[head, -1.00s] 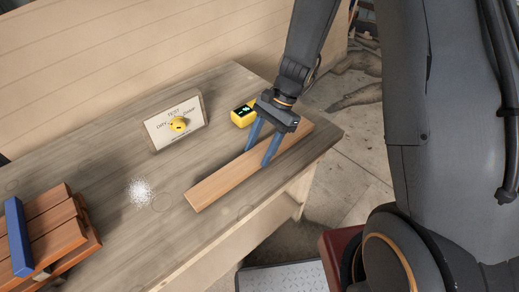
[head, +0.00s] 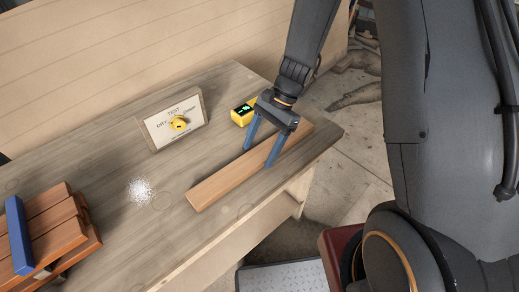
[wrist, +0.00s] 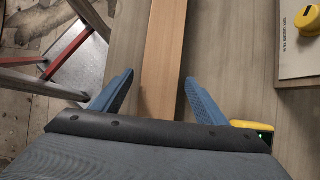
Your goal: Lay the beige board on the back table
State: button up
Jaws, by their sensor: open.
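The beige board (head: 225,182) lies flat on the wooden table (head: 110,170), along its front edge at the right end. My gripper (head: 261,156) is open above the board's right part, with its two blue fingers to either side of it. In the wrist view the board (wrist: 163,60) runs lengthwise between the spread fingers (wrist: 158,88), with a gap on each side. I cannot tell how far the fingertips are above the table top.
A yellow device with a green display (head: 243,113) stands close behind my gripper. A tilted test sign with a yellow knob (head: 174,122) stands further back. Stacked reddish-brown boards with a blue bar (head: 48,232) lie at the left. White powder (head: 141,191) marks the table's middle.

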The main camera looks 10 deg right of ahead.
jog(key=b+v, duration=0.2)
jog(key=v, duration=0.9)
jog(key=s+d+n+t+h, duration=0.4)
jog(key=s+d+n, duration=0.4)
jog(key=s+n, duration=0.2)
jog(key=shift+s+r+n+h, duration=0.4)
jog(key=shift+r+n+h, duration=0.1)
jog(key=shift+n, duration=0.2)
